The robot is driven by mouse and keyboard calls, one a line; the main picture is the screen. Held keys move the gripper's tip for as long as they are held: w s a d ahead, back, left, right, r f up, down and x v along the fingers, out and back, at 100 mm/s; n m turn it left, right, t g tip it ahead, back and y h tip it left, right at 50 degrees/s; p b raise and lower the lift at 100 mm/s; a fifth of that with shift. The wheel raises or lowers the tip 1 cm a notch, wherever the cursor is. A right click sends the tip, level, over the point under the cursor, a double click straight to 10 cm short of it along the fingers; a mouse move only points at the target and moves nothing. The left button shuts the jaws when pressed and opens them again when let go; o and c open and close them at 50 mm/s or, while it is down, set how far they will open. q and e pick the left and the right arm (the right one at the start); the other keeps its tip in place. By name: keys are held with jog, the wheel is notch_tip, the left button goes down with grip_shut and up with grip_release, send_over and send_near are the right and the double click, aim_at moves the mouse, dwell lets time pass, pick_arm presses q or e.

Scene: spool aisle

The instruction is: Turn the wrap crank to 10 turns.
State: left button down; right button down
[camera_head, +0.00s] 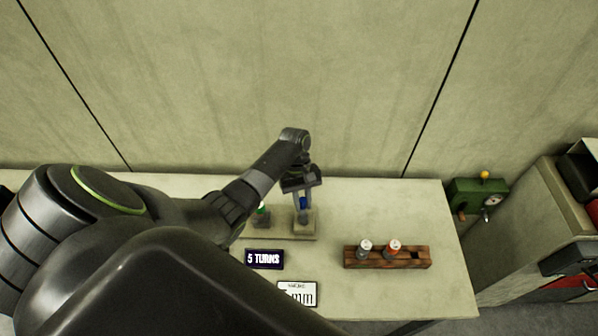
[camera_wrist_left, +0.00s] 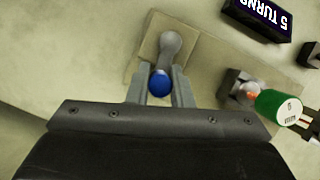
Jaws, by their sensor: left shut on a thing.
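The wrap crank has a grey arm (camera_wrist_left: 172,45) and a blue knob (camera_wrist_left: 160,83), and sits on a beige block on the bench. In the head view the blue knob (camera_head: 303,203) shows below my left gripper (camera_head: 302,192). My left gripper (camera_wrist_left: 158,90) is shut on the blue knob, with one finger on each side of it. A dark display (camera_head: 264,259) reads "5 TURNS"; it also shows in the left wrist view (camera_wrist_left: 258,18). A green spool (camera_wrist_left: 278,107) is mounted beside the crank, partly hidden by my arm in the head view. My right gripper is not in view.
A white card (camera_head: 297,294) ending in "mm" lies at the front, partly covered by my arm. A green box (camera_head: 473,196) with a yellow knob stands beyond the bench's right edge.

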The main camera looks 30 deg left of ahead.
pick_arm(q)
jog(key=m, duration=0.2)
jog(key=d+m+y, duration=0.1)
jog(key=w+d+m+g+y+p, duration=0.1)
jog(key=m, duration=0.1)
jog(key=shift+r+m, duration=0.1)
jog(key=shift+m, duration=0.2)
jog(key=m, duration=0.1)
jog(key=d+m+y, duration=0.1)
jog(key=m, duration=0.1)
jog(key=d+m+y, duration=0.1)
jog(key=m, duration=0.1)
jog(key=shift+s, duration=0.1)
jog(key=m, duration=0.1)
jog(key=d+m+y, duration=0.1)
jog(key=m, duration=0.3)
jog(key=shift+s+d+y, duration=0.2)
jog(key=shift+s+y, duration=0.1)
jog(key=shift+s, duration=0.1)
jog(key=shift+s+d+m+t+y, duration=0.15)
jog(key=shift+s+m+t+y, duration=0.1)
jog(key=shift+m, duration=0.6)
jog(key=shift+s+d+m+t+y, duration=0.2)
jog(key=shift+s+m+y, duration=0.1)
jog(key=shift+m, duration=0.5)
jog(key=shift+s+d+m+t+y, duration=0.15)
jog(key=shift+s+m+t+y, duration=0.1)
jog(key=shift+m, duration=0.6)
jog(key=c, duration=1.3)
grip_release()
